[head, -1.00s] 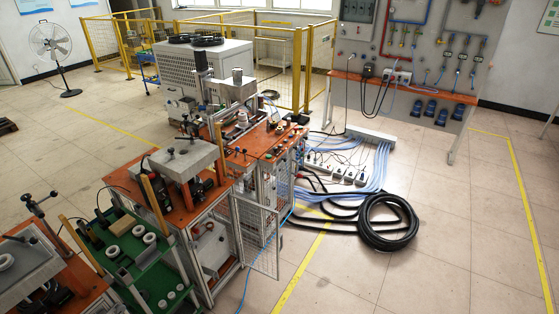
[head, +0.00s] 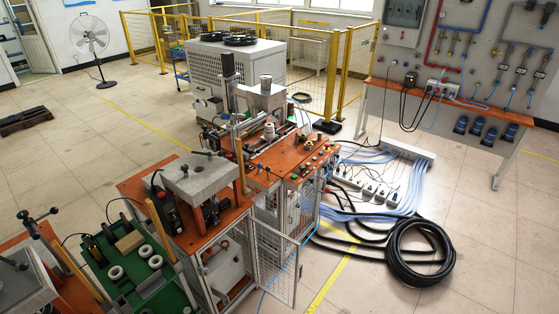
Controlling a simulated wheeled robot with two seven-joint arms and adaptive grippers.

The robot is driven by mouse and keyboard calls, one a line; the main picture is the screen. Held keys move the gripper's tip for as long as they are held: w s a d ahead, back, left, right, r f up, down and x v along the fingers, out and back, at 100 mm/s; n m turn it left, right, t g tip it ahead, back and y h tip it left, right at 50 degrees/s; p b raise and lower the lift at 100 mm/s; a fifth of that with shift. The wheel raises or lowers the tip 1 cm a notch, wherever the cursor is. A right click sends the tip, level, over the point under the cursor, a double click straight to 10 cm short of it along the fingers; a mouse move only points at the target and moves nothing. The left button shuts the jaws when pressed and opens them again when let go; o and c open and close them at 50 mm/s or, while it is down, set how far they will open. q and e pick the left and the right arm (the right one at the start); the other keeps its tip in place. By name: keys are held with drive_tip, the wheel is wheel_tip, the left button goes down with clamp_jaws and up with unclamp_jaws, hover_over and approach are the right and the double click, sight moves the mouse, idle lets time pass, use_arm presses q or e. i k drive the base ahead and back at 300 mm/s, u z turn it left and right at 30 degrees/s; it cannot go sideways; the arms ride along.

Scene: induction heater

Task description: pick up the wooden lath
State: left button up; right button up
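Several long, narrow, wood-coloured strips stand upright or tilted at the machine benches. One strip (head: 239,163) rises beside the press at the middle bench. A second strip (head: 160,231) stands between the green tray and the grey-topped fixture. A third strip (head: 79,267) slants at the left edge of the green tray. A short, wood-coloured block (head: 129,241) lies in the tray. I cannot tell which of these is the lath. Neither of my grippers is in the head view.
The green tray (head: 163,301) holds several white rings. A mesh door (head: 277,262) stands open below the middle bench. A coiled black hose (head: 420,252) and blue cables lie on the floor at right. A pallet (head: 25,120) lies at far left. The floor between is clear.

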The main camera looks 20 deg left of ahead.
sight(238, 141)
drive_tip(key=i, duration=0.9)
drive_tip(key=u, duration=0.25)
